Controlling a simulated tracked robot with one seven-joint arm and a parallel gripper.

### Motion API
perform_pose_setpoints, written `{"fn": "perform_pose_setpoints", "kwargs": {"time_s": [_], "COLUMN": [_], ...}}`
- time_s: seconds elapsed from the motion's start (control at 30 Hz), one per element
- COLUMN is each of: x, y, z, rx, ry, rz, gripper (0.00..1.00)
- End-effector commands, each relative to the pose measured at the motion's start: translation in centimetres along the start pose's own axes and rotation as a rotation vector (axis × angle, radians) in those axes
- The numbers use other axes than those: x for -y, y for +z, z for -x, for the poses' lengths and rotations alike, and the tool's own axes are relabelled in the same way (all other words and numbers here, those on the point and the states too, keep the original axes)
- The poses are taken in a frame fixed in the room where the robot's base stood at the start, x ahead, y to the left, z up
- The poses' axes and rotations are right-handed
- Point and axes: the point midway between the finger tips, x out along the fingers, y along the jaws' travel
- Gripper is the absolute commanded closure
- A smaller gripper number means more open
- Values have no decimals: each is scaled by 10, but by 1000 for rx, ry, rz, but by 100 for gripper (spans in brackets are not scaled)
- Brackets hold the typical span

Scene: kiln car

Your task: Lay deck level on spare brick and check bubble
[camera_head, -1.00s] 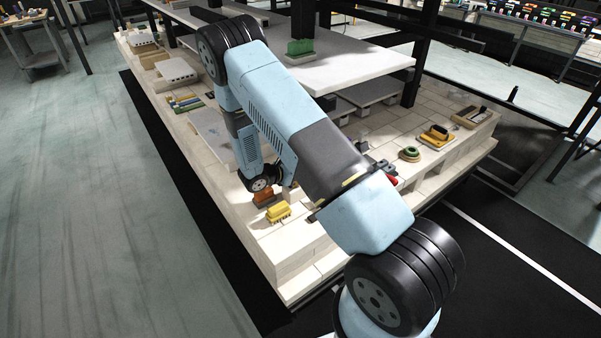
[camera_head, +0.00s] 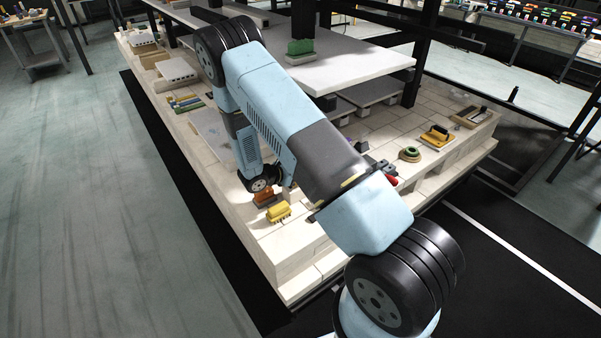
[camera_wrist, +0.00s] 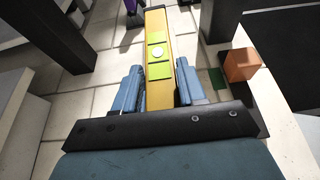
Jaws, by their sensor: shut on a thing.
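The deck level (camera_wrist: 158,30) is a long yellow bar with pale green windows, one round and bright, in the wrist view. My gripper (camera_wrist: 159,70) is shut on it, one blue finger on each side, with the bar running away from the palm. The bubble itself is too small to read. Pale bricks of the deck (camera_wrist: 100,80) lie below, and the gap between level and deck is unclear. I cannot tell which brick is the spare one. In the head view my arm hides the gripper and the level.
An orange block (camera_wrist: 241,65) is close right of the level. Dark posts (camera_wrist: 53,30) rise to the left. In the head view, a yellow brush-like object (camera_head: 279,211) sits on the near deck corner. A pale raised slab (camera_head: 345,70) stands over the deck, carrying a green-topped block (camera_head: 300,48).

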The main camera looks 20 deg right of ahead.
Motion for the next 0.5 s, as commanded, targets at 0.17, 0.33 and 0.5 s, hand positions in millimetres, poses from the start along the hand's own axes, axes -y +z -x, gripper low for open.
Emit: {"fn": "perform_pose_setpoints", "kwargs": {"time_s": [0.17, 0.33, 0.5], "x": [0, 0, 0], "y": [-2, -3, -4], "z": [-1, -1, -2], "rx": [1, 1, 1], "ry": [0, 0, 0], "rz": [0, 0, 0], "gripper": [100, 100, 100]}}
